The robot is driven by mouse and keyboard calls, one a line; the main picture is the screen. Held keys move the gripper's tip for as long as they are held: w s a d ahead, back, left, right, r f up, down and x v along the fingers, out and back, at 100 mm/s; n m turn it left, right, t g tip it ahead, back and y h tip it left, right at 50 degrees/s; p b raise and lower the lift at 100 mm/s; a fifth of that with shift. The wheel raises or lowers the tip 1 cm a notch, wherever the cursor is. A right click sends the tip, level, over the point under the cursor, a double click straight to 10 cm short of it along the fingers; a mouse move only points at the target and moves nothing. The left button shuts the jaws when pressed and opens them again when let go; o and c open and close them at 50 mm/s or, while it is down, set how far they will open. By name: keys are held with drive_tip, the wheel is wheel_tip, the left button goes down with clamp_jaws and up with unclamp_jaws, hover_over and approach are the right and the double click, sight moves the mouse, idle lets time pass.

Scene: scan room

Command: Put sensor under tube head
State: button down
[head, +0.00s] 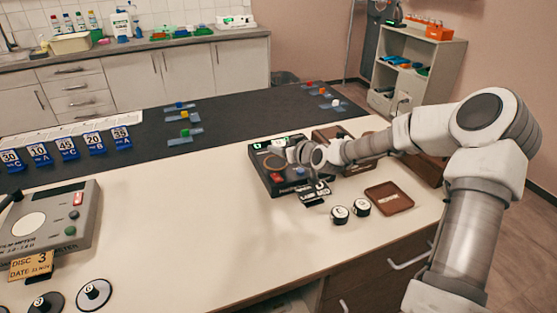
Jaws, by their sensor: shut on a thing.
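My gripper (320,178) is at the front right of a black instrument box (262,171) with a green display and a red button. It is shut on a small dark thing, mostly hidden by the gripper; I cannot tell for sure whether this is the sensor. A black card with white marks (313,196) is just below the gripper, at the box's front edge. Two round black pieces with white lettered tops, one (340,214) and another (361,207), stand on the white counter in front. I cannot clearly pick out a tube head.
A brown tray (389,197) lies right of the round pieces. A grey meter (45,228) with a yellow tag (31,265) stands at left, near lettered discs (94,294). Blue numbered cards (67,149) line the dark mat (140,125). The counter's middle is clear.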

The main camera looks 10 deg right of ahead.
sight(279, 166)
drive_tip(key=shift+w+a+f, duration=0.25)
drive_tip(key=shift+a+f, duration=0.1)
drive_tip(key=shift+a, duration=0.15)
drive_tip(key=shift+f+b, duration=0.4)
drive_tip(key=shift+f, duration=1.35)
drive_tip(key=shift+f, duration=0.25)
drive_tip(key=shift+c, duration=0.8)
unclamp_jaws()
drive_tip(key=shift+r, duration=0.15)
